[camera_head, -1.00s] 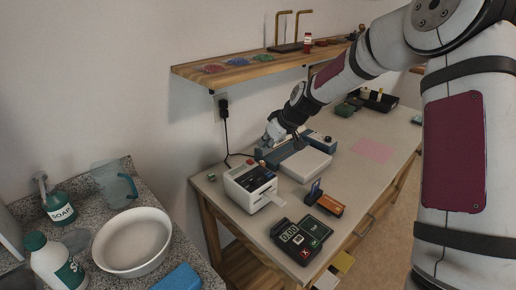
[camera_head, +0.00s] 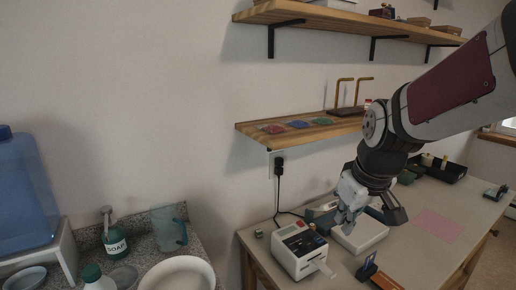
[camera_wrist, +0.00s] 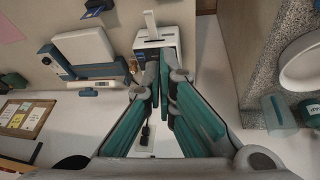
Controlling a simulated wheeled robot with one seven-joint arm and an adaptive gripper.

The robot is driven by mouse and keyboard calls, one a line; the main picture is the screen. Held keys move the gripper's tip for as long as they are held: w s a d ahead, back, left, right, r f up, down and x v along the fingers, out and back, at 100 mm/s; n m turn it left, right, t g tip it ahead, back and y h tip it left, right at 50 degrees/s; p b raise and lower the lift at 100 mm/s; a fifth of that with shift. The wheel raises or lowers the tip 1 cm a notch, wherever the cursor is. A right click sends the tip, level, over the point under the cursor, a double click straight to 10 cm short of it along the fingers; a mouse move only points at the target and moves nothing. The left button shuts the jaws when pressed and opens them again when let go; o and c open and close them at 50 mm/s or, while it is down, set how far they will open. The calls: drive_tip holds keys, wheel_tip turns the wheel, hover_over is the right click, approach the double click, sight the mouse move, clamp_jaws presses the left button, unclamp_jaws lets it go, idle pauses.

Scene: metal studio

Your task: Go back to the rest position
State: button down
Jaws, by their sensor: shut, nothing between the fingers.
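My gripper (camera_head: 347,214) hangs in the air above the workbench in the head view, over the area between the label printer and the white scale. In the wrist view my gripper (camera_wrist: 165,62) has its teal fingers together at the tips, with nothing between them. The white scale (camera_head: 360,236) is partly hidden behind my gripper in the head view.
A wooden shelf (camera_head: 300,132) with small coloured piles is on the wall behind my arm. A pink sheet (camera_head: 437,226) and a black tray (camera_head: 444,170) lie farther right. At left are a white bowl (camera_head: 178,274), a soap bottle (camera_head: 116,244) and a clear pitcher (camera_head: 169,229).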

drive_tip(key=s+r+m, duration=0.1)
drive_tip(key=s+m, duration=0.1)
drive_tip(key=s, duration=0.8)
drive_tip(key=s+d+r+m, duration=0.1)
drive_tip(key=s+m, duration=0.1)
drive_tip(key=s, duration=0.9)
drive_tip(key=shift+s+r, duration=0.25)
